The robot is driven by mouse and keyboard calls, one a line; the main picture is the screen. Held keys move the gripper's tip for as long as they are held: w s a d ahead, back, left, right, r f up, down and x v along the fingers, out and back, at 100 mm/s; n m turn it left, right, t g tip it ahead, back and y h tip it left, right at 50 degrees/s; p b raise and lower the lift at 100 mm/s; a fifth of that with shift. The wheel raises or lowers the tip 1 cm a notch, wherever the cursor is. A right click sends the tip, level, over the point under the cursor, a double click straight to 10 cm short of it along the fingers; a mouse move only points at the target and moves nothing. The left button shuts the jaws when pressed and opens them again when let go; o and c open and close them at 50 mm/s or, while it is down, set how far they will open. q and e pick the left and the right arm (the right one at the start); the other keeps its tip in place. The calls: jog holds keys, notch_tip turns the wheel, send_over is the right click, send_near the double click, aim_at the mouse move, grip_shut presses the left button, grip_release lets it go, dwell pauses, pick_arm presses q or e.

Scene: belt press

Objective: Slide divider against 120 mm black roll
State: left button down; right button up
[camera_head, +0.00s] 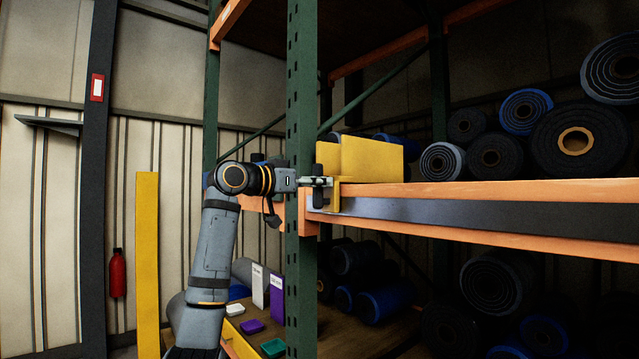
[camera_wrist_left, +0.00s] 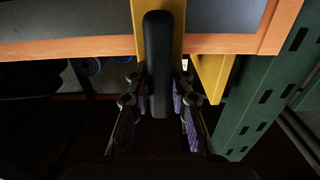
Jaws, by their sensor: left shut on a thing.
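A yellow divider (camera_head: 372,160) stands upright at the left end of the upper shelf. Its black handle (camera_wrist_left: 158,65) hangs at the shelf's front edge. My left gripper (camera_head: 322,182) is shut on this handle; in the left wrist view its fingers (camera_wrist_left: 160,105) sit on both sides of it. I cannot tell which is 120 mm. A gap separates the divider from the nearest roll, blue-edged (camera_head: 443,162). My right gripper is not in view.
The green rack post (camera_head: 301,90) stands close by my left gripper. The orange shelf beam (camera_head: 500,192) runs to the right with a grey strip below.

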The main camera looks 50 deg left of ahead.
pick_arm(q)
jog(key=c, duration=1.2)
grip_release()
jog(key=shift+o, duration=0.2)
jog(key=s, duration=0.7)
jog(key=shift+s+a, duration=0.2)
jog(key=shift+a, duration=0.05)
